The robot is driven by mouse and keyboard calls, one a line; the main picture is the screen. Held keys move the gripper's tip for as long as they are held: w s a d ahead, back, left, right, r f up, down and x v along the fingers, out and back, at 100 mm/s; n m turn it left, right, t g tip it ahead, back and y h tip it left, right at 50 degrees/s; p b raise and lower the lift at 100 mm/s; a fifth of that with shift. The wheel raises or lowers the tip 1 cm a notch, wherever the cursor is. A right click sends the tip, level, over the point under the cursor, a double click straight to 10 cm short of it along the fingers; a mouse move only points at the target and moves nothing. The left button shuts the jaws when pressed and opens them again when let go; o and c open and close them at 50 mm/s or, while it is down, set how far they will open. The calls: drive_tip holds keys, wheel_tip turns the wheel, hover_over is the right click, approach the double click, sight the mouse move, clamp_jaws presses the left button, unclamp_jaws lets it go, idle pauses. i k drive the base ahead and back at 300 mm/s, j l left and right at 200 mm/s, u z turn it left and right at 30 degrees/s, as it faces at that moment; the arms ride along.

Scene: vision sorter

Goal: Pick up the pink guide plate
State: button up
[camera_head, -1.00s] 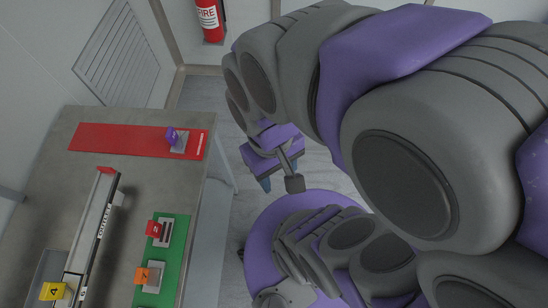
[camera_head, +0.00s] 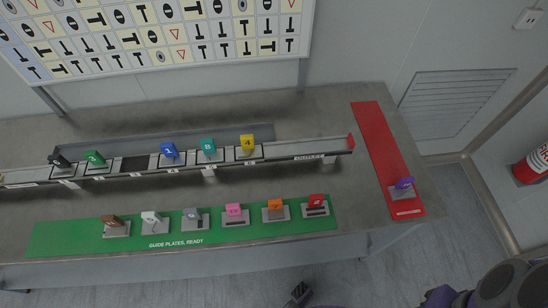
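The pink guide plate (camera_head: 234,212) stands on the green mat (camera_head: 70,238) at the front of the bench. It has a pink upright block on a grey base with a dark slot. It sits between a grey plate (camera_head: 193,217) on its left and an orange plate (camera_head: 273,207) on its right, apart from both. Nothing covers it. Parts of my own purple and grey body show at the bottom right, off the bench.
A red plate (camera_head: 315,202), a white plate (camera_head: 151,221) and a brown plate (camera_head: 112,224) share the mat. Behind runs a rail (camera_head: 317,157) with several coloured blocks. A purple plate (camera_head: 403,188) sits on a red strip (camera_head: 375,140) at right. Bare bench lies between rail and mat.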

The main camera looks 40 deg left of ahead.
sight(234, 217)
drive_tip(key=k+l+u, duration=0.1)
drive_tip(key=k+u, duration=0.6)
drive_tip(key=u, duration=1.05)
